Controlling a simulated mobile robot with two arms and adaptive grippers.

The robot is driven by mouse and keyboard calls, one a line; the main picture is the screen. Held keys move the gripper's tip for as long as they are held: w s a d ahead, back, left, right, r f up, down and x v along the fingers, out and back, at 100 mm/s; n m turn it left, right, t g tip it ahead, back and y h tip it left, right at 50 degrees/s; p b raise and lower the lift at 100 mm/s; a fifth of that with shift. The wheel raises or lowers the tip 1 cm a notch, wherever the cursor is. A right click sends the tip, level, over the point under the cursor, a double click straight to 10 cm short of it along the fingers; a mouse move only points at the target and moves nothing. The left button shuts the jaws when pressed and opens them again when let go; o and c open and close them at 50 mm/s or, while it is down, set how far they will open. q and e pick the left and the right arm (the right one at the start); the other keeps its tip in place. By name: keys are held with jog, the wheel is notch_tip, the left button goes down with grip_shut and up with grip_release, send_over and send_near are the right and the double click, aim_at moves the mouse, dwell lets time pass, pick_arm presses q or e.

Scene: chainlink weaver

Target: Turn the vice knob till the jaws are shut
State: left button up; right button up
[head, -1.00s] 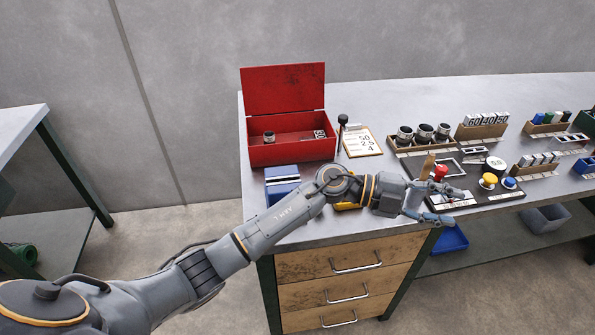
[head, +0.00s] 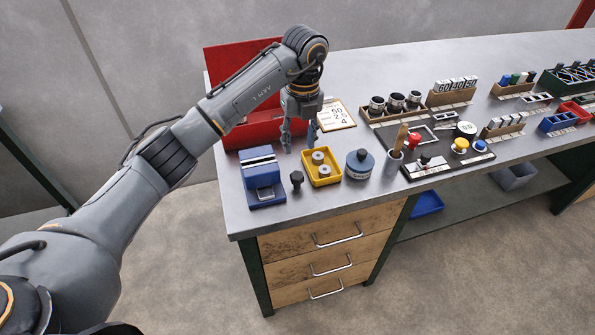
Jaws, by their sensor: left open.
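The blue vice (head: 264,184) sits at the left front of the bench, with pale jaw strips across its top. Whether a gap is left between the jaws is too small to tell. A black knob (head: 297,179) stands just right of the vice; I cannot tell whether it is joined to it. My left gripper (head: 300,146) points down above the bench, behind the black knob and the yellow tray. Its fingers are spread, with nothing between them. My right gripper is not in view.
A yellow tray (head: 335,177) with metal rollers and a round blue part (head: 360,163) stand right of the knob. The red toolbox (head: 231,142) is behind, partly hidden by my left arm. Racks and a dark button panel (head: 436,170) fill the bench's right.

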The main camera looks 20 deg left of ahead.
aim_at(297, 175)
pick_arm(q)
notch_tip(297, 175, down, 10)
jog(key=shift+s+a+r+p, duration=0.1)
jog(key=shift+s+a+p, duration=0.05)
jog(key=shift+p, duration=0.95)
jog(key=shift+f, duration=0.9)
jog(key=shift+c, duration=0.5)
jog(key=c, duration=0.8)
